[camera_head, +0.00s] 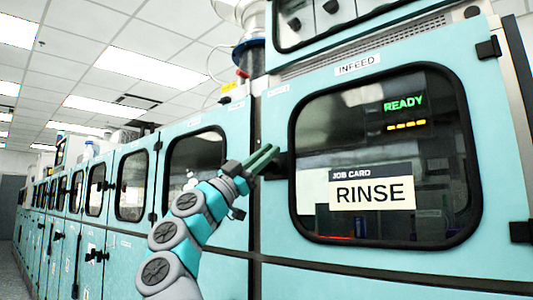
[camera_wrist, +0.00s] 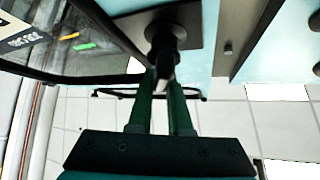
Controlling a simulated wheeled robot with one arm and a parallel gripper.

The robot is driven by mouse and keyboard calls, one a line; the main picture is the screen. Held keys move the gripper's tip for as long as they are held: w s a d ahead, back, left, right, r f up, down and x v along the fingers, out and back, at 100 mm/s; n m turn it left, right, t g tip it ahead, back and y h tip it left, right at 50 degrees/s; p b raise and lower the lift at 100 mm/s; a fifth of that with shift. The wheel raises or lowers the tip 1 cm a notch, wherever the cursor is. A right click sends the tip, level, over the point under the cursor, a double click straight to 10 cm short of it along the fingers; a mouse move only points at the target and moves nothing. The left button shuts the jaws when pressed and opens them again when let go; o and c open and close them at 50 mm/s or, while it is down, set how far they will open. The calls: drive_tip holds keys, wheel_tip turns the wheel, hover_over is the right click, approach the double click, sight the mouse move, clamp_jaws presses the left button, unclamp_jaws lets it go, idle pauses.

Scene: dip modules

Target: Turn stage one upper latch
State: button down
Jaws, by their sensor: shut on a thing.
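My gripper (camera_head: 272,152) reaches up to the left edge of the teal infeed door, beside its dark window frame. A black latch (camera_head: 281,166) shows there, partly hidden behind the green fingers. In the wrist view the latch (camera_wrist: 165,38) is a dark round hub on a dark plate, with a short handle pointing toward my gripper (camera_wrist: 162,85). The two green fingers are close together on the end of this handle. The handle's tip is partly hidden between them.
The infeed window (camera_head: 330,120) carries a RINSE job card (camera_head: 372,193) and a lit READY display (camera_head: 403,103). Black hinges (camera_head: 488,48) sit on the door's right side. A row of similar teal cabinets (camera_head: 130,185) runs away to the left, with a clear aisle floor at far left.

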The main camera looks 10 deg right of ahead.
drive_tip(key=shift+w+d+f, duration=0.15)
drive_tip(key=shift+d+f, duration=0.05)
drive_tip(key=shift+f, duration=0.15)
drive_tip(key=c, duration=0.8)
unclamp_jaws()
drive_tip(key=shift+c, duration=0.2)
drive_tip(key=shift+a, duration=0.1)
drive_tip(key=shift+a+f+b, duration=0.4)
drive_tip(key=shift+a, duration=0.05)
drive_tip(key=b+v, duration=0.2)
drive_tip(key=v, duration=0.4)
drive_tip(key=shift+a, duration=0.2)
drive_tip(key=shift+f, duration=0.15)
